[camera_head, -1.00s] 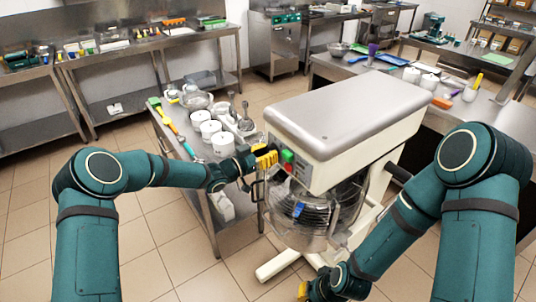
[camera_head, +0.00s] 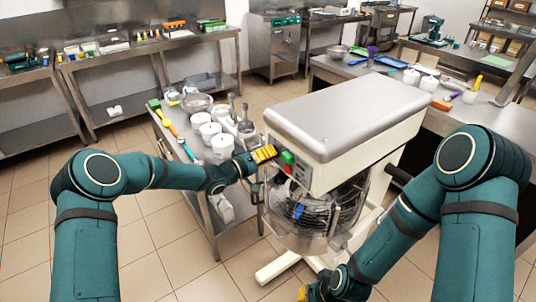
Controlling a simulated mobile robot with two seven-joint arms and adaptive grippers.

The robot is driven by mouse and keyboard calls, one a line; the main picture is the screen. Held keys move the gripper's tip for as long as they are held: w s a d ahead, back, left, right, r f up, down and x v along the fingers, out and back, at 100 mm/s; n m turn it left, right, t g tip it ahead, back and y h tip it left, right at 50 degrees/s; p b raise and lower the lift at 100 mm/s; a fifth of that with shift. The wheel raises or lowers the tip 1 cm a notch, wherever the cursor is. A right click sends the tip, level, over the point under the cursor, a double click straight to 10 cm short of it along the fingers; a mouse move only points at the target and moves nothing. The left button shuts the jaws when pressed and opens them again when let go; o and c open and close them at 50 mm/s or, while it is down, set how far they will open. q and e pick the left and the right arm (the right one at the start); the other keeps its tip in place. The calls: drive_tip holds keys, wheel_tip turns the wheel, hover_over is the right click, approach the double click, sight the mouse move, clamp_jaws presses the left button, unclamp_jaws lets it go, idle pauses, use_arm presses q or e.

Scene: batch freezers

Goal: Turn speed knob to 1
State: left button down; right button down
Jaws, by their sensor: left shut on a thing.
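The mixer (camera_head: 345,115) is a large cream machine with a grey top cover, in the middle of the head view. Its control panel faces left and has a green button (camera_head: 287,157) with a red part just below it. My left gripper (camera_head: 266,154) has yellow fingers and is shut at the panel's left edge, beside the green button. It is shut on the speed knob, which the fingers hide, so its setting cannot be read.
The wire guard and bowl (camera_head: 305,215) sit below the panel. A steel table (camera_head: 203,185) with white containers (camera_head: 222,145) stands close under my left forearm. Another steel counter (camera_head: 505,125) is behind the mixer at right. Tiled floor is clear at front left.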

use_arm(q)
drive_tip(key=n+p, duration=0.1)
drive_tip(key=n, duration=0.5)
drive_tip(key=shift+d+r, duration=0.1)
drive_tip(key=shift+r, duration=0.05)
idle(0.3)
drive_tip(key=c, duration=0.6)
unclamp_jaws()
drive_tip(key=shift+d, duration=0.1)
drive_tip(key=v, duration=1.2)
